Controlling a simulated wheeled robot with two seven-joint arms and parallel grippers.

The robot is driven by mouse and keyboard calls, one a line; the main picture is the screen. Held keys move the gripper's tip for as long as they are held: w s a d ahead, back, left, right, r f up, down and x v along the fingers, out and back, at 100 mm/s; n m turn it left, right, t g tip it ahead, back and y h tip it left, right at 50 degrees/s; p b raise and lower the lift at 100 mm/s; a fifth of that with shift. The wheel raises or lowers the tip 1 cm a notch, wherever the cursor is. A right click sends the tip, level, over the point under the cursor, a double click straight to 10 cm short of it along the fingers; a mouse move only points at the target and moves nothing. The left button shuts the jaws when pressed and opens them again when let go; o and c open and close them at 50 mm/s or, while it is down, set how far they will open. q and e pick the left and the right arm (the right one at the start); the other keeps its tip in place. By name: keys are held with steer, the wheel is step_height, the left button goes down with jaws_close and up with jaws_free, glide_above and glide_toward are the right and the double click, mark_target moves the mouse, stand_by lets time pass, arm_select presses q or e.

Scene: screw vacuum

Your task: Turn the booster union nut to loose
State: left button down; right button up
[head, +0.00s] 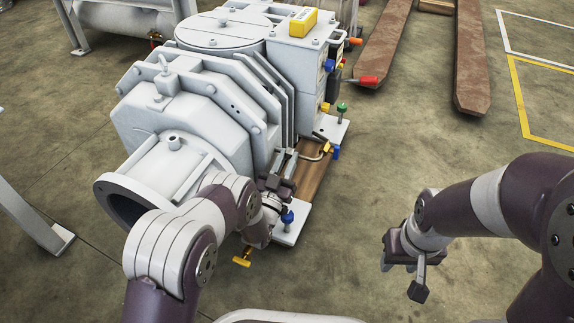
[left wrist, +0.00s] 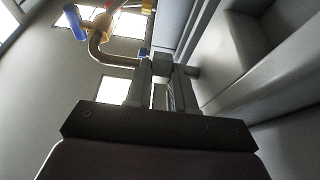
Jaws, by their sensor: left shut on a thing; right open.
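The pump (head: 190,105) is a large grey-white machine on the floor in the head view. My left gripper (head: 284,172) is low against its right side, beside a bent metal pipe (head: 316,153). In the left wrist view the two fingers (left wrist: 160,90) are shut on a small grey part at the near end of the bent pipe (left wrist: 97,42), apparently the booster union nut (left wrist: 161,66). The fingers hide much of it, so its thread is not visible. My right gripper (head: 397,265) is open and empty above bare floor, apart from the pump.
A blue-handled valve (head: 336,153) is by the pipe, and another blue knob (head: 287,217) is by my left wrist. A yellow handle (head: 242,257) is below my left arm. A red-tipped handle (head: 366,80) juts right.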

arm_select(q)
steer(key=c, duration=1)
jaws_free()
steer(key=shift+o, duration=0.2)
steer(key=shift+s, duration=0.15)
steer(key=s+p, duration=0.2)
steer(key=p, duration=0.1)
steer(key=shift+a+f, duration=0.15)
steer(key=shift+a, duration=0.25)
steer(key=s+a+p, duration=0.3)
steer(key=s+p, duration=0.2)
steer(key=s, duration=0.6)
steer(key=shift+s+a+f+p, duration=0.3)
steer(key=shift+s+a+f, duration=0.1)
steer(key=shift+f, duration=0.05)
